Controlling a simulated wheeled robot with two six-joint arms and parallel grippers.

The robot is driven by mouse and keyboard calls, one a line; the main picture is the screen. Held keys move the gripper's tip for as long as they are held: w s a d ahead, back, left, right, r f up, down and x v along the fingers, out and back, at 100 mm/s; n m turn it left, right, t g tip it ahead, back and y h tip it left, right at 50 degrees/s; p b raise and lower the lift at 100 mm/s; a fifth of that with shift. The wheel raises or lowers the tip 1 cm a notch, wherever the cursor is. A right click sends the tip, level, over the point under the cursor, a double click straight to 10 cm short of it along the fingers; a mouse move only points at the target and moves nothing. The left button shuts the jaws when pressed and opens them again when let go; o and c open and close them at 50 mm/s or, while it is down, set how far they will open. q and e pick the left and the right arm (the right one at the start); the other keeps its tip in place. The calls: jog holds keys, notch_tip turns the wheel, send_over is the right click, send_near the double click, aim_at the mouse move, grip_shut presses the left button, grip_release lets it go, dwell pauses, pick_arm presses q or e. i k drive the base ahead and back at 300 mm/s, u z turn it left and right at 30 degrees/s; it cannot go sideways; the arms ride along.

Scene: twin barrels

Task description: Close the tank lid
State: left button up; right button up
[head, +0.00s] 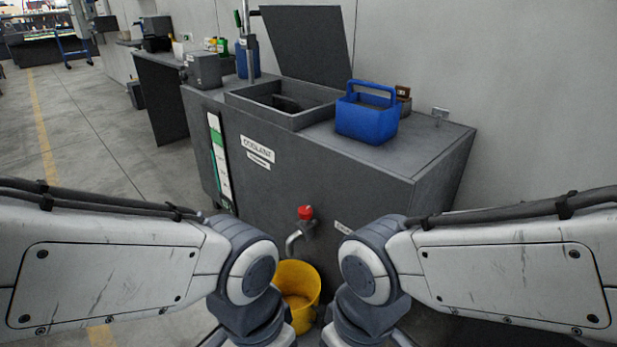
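A dark grey coolant tank (320,180) stands ahead of me, with a white "COOLANT" label on its front. Its lid (305,45) is a flat dark panel, open and tilted up at the back of the square opening (284,98) on the tank top. The opening has a raised rim, and something dark shows inside it. Both my arms reach in from the sides at the bottom of the head view, well short of the tank top. Their forearms bend down at the middle, and both grippers are out of view.
A blue caddy (367,121) stands on the tank top right of the opening. A grey box (203,70) and a blue bottle (247,58) stand left of it. A red-handled tap (304,220) juts from the front above a yellow bucket (297,290). Floor at left is clear.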

aim_at(308, 42)
jog(key=u, duration=0.5)
jog(key=k, duration=0.65)
jog(key=u, duration=0.6)
jog(key=i, duration=1.4)
jog(key=z, duration=0.65)
